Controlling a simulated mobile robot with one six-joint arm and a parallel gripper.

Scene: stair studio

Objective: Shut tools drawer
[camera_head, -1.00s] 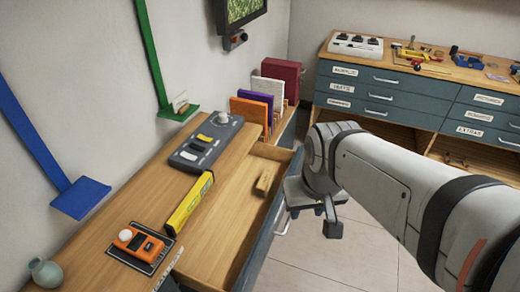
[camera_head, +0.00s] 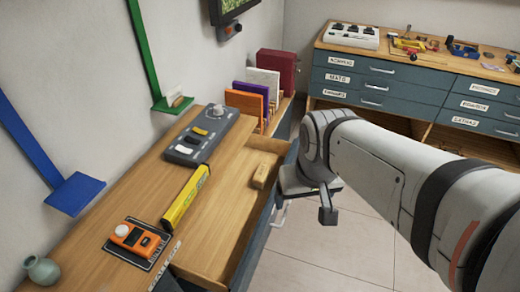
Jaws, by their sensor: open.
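An open drawer (camera_head: 214,245) sticks out from the near wooden bench, to the right of the bench top. A small wooden block (camera_head: 264,175) lies in it, and its handle (camera_head: 279,214) shows on the outer face. I cannot read a label that marks it as the tools drawer. My gripper (camera_head: 328,207) is open, at the outer side of the drawer front, close to the handle. I cannot tell whether it touches the drawer. My arm hides part of the drawer's far front corner.
On the bench stand a grey switch panel (camera_head: 201,136), a yellow level (camera_head: 186,198), an orange device (camera_head: 136,236) and a vase (camera_head: 42,270). Upright folders (camera_head: 262,88) stand behind. A blue-grey drawer cabinet (camera_head: 400,85) stands at the back right. The floor (camera_head: 330,260) beside the drawer is clear.

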